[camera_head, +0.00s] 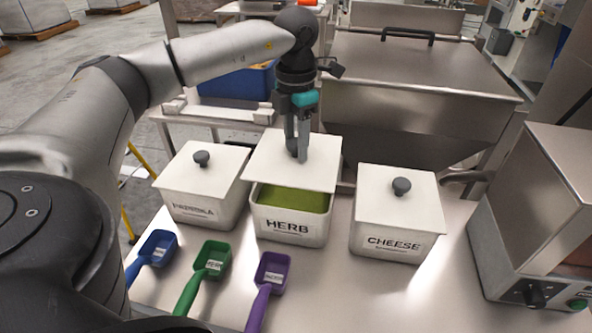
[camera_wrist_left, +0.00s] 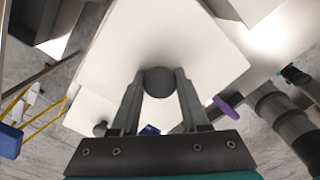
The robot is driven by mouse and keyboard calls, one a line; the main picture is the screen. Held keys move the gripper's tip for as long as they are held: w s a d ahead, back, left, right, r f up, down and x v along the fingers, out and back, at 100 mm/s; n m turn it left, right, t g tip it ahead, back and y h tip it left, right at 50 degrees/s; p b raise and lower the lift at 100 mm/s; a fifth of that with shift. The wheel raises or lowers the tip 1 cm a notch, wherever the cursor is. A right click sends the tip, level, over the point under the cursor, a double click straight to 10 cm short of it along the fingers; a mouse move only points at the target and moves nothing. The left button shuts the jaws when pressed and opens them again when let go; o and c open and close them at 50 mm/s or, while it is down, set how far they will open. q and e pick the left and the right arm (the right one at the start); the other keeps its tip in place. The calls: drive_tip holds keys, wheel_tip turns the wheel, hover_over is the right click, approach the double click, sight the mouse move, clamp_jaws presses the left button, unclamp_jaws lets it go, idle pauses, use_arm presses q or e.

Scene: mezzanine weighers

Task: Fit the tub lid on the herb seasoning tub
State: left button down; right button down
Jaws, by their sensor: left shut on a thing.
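The herb seasoning tub (camera_head: 290,227) is a white square tub marked HERB, standing on the steel table between two other tubs. Green seasoning (camera_head: 292,198) shows in its front part. The white square tub lid (camera_head: 270,165) is over the back part of the tub, set back and turned a little, so the front is uncovered. I cannot tell whether the lid touches the rim. My left gripper (camera_head: 297,153) is shut on the lid's dark round knob; in the left wrist view the knob (camera_wrist_left: 159,81) sits between the two fingers. My right gripper is not in view.
A lidded tub (camera_head: 203,208) stands close on the left and the lidded CHEESE tub (camera_head: 390,240) on the right. Blue (camera_head: 158,246), green (camera_head: 212,258) and purple (camera_head: 271,272) scoops lie in front. A steel machine (camera_head: 535,215) stands at far right; a steel hopper (camera_head: 420,75) is behind.

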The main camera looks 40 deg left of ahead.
sight(296, 157)
use_arm(q)
drive_tip(key=shift+f+b, duration=0.5)
drive_tip(key=shift+f, duration=2.7)
drive_tip(key=shift+f, duration=0.2)
drive_tip(key=shift+c, duration=2)
unclamp_jaws()
drive_tip(key=shift+r, duration=0.1)
wheel_tip(296, 157, up, 12)
drive_tip(key=shift+r+p, duration=0.15)
drive_tip(key=shift+p, duration=0.95)
